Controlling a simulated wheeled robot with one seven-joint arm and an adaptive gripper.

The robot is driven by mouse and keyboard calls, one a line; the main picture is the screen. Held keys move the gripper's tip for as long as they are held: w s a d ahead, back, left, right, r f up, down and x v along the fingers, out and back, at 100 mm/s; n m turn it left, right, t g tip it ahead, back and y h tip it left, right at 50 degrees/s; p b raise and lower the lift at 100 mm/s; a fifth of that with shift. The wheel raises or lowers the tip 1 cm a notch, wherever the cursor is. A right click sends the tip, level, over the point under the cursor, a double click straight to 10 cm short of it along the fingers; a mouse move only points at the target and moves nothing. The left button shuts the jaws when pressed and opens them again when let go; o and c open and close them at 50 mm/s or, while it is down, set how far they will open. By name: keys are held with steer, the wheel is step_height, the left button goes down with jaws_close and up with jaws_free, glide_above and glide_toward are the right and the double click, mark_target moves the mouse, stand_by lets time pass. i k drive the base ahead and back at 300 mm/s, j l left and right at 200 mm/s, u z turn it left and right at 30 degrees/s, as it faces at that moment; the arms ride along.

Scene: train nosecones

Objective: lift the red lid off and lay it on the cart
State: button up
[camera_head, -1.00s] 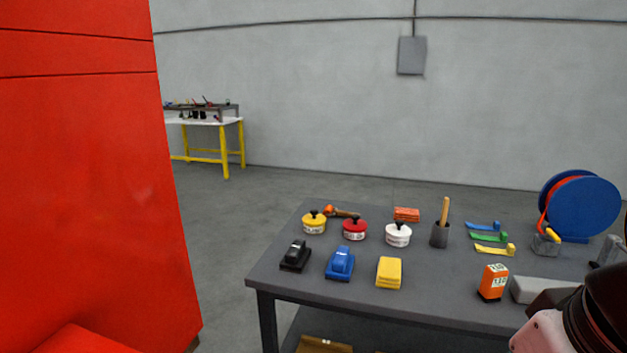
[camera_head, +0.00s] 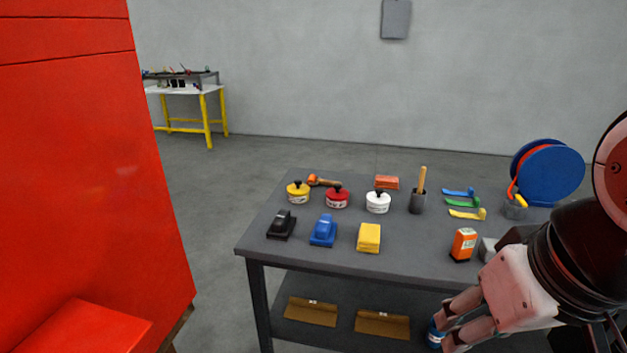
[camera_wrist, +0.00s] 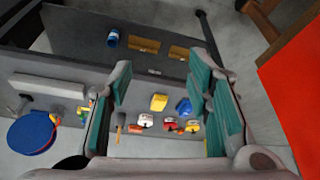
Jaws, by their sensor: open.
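The red lid (camera_head: 337,192) with a black knob sits on a small pot, between a yellow-lidded pot (camera_head: 298,193) and a white-lidded pot (camera_head: 377,203). All stand on the dark grey cart top (camera_head: 410,237). In the wrist view the red lid (camera_wrist: 169,122) shows small, beyond the fingers. My gripper (camera_head: 452,321) is at the lower right of the head view, in front of the cart and well apart from the lid. In the wrist view its teal-padded fingers (camera_wrist: 160,82) are spread apart with nothing between them.
A black block (camera_head: 281,225), a blue block (camera_head: 323,231) and a yellow block (camera_head: 369,238) lie in front of the pots. A brush in a cup (camera_head: 418,198) and a blue reel (camera_head: 552,173) stand right. A tall red body (camera_head: 80,180) fills the left.

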mark_target(337, 193)
steer(key=i, duration=1.7)
steer(key=j+u, duration=0.05)
steer(key=j, duration=0.1)
